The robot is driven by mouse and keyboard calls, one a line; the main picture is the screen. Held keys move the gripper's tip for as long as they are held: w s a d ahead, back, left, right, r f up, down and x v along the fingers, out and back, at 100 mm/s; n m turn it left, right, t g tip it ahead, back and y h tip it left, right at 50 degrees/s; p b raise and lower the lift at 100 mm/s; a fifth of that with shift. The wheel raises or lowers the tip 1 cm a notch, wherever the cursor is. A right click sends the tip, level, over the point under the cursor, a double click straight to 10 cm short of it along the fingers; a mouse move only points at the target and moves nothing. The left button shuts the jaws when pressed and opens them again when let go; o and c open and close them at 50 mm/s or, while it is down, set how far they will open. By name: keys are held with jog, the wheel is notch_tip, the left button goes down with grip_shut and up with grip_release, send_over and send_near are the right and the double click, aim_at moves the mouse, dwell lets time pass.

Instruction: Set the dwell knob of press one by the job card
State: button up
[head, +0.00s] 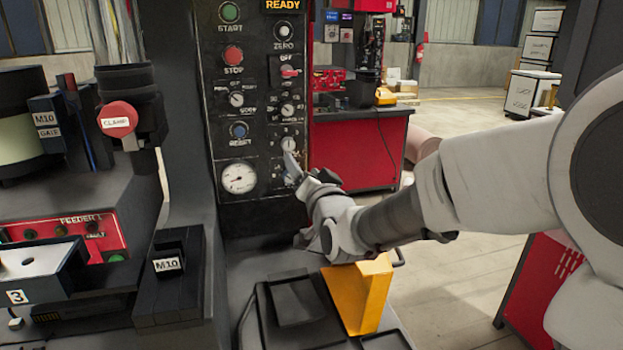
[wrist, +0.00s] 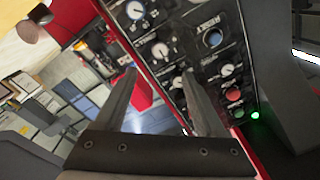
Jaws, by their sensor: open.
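The black control panel (head: 255,100) carries several dials; their small labels are too blurred to tell which is dwell. One white-faced knob (head: 289,144) sits low on its right side, with two more knobs at centre left (head: 236,99) and right (head: 288,110). My gripper (head: 303,172) is in front of the panel's lower right, close to the low knob. In the wrist view my gripper (wrist: 158,73) has its fingers wide apart with nothing held. A knob (wrist: 160,50) shows beyond the gap, apparently not touched. I cannot make out a job card.
The panel also has a green START button (head: 229,12), a red STOP button (head: 233,55), a red switch (head: 290,72) and a gauge (head: 239,177). A yellow block (head: 362,292) stands below my gripper. A red CLAMP button (head: 118,118) is at left.

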jog(key=shift+v, duration=2.45)
jog(key=shift+p, duration=0.3)
